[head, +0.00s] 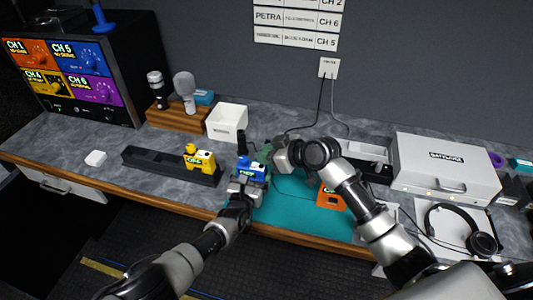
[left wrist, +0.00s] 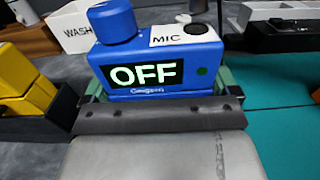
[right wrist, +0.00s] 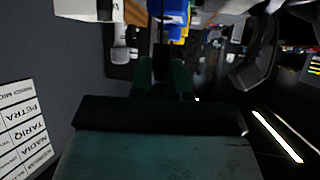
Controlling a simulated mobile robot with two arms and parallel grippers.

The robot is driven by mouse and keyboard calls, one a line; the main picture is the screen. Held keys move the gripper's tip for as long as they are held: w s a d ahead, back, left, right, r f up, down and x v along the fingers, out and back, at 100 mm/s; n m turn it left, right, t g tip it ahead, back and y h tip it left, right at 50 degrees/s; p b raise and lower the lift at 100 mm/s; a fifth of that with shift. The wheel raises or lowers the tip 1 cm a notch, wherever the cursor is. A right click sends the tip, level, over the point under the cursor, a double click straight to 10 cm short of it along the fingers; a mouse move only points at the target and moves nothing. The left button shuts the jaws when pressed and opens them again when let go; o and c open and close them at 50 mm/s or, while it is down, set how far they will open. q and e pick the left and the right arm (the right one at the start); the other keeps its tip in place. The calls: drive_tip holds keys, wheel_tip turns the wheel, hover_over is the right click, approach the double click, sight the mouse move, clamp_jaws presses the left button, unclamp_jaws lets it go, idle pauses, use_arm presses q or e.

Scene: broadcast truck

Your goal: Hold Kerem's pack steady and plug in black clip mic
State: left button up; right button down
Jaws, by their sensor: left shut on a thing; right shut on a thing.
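The blue pack (head: 250,168), likely Kerem's, stands upright at the left of the teal mat. In the left wrist view the pack (left wrist: 155,65) shows OFF, a blue knob and a dark round socket by the MIC label. My left gripper (head: 245,182) is shut on the pack, a green finger at each side. My right gripper (head: 268,153) is just behind and right of the pack. In the right wrist view it is shut on a narrow dark thing (right wrist: 162,62), apparently the plug of the black clip mic. Whether it touches the socket cannot be told.
A yellow pack (head: 200,158) stands in a long black tray (head: 140,158) at left. A white box (head: 227,122) stands behind; a headset (head: 480,243) lies at right.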

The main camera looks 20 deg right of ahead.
drive_tip(key=shift+f, duration=1.25)
drive_tip(key=c, duration=1)
unclamp_jaws()
drive_tip(key=shift+r, duration=0.1)
drive_tip(key=v, duration=0.7)
drive_tip(key=shift+s+d+r, duration=0.1)
drive_tip(key=shift+r, duration=0.05)
use_arm(q)
drive_tip(key=o, duration=0.8)
drive_tip(key=shift+c, duration=0.2)
